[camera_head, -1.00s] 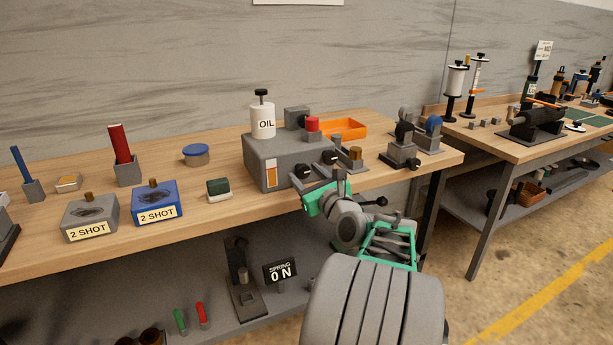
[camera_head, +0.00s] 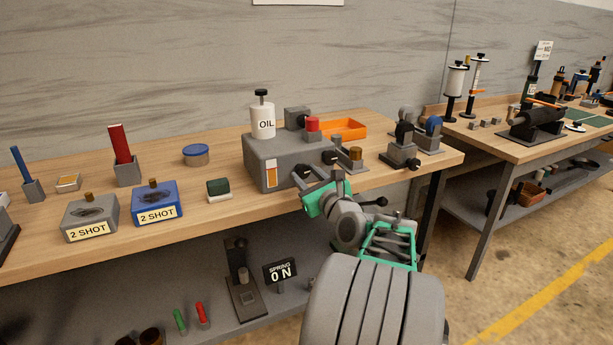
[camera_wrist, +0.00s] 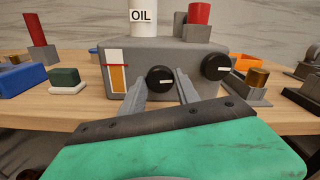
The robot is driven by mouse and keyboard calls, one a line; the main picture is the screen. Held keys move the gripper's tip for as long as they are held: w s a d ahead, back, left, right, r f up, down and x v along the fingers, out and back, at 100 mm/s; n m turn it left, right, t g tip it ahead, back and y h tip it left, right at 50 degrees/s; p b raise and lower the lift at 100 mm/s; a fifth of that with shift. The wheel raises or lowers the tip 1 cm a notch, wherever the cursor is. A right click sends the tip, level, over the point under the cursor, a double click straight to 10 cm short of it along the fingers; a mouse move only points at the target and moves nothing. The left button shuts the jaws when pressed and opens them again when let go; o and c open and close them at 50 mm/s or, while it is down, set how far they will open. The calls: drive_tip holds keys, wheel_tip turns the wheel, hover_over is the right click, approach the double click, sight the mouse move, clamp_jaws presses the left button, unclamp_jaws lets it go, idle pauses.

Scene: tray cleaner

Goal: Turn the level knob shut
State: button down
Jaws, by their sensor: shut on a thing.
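A grey box (camera_head: 270,154) stands on the bench with a white OIL bottle on top. Its front has an orange level window with a red line (camera_wrist: 117,72), and two black knobs. The left knob (camera_wrist: 160,79) is beside the window, and its white mark lies nearly level. The right knob (camera_wrist: 216,67) is apart from my gripper, and its white mark is also nearly level. My gripper (camera_wrist: 161,77) is shut on the left knob, one finger on each side. In the head view my gripper (camera_head: 313,172) partly hides the left knob.
A post with a brass cap (camera_wrist: 258,78) stands close to the right of the box. An orange tray (camera_head: 346,128) is behind it. A green and white block (camera_head: 219,188) and a blue 2 SHOT box (camera_head: 157,203) are to the left.

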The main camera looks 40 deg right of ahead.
drive_tip(key=n, duration=0.4)
drive_tip(key=n+b, duration=0.2)
drive_tip(key=n, duration=0.2)
drive_tip(key=shift+f+n, duration=0.15)
drive_tip(key=shift+n, duration=0.25)
drive_tip(key=n+b, duration=0.2)
drive_tip(key=n, duration=0.1)
drive_tip(key=shift+n, duration=0.3)
drive_tip(key=shift+n+b, duration=1.45)
drive_tip(key=shift+n, duration=0.55)
drive_tip(key=c, duration=0.9)
unclamp_jaws()
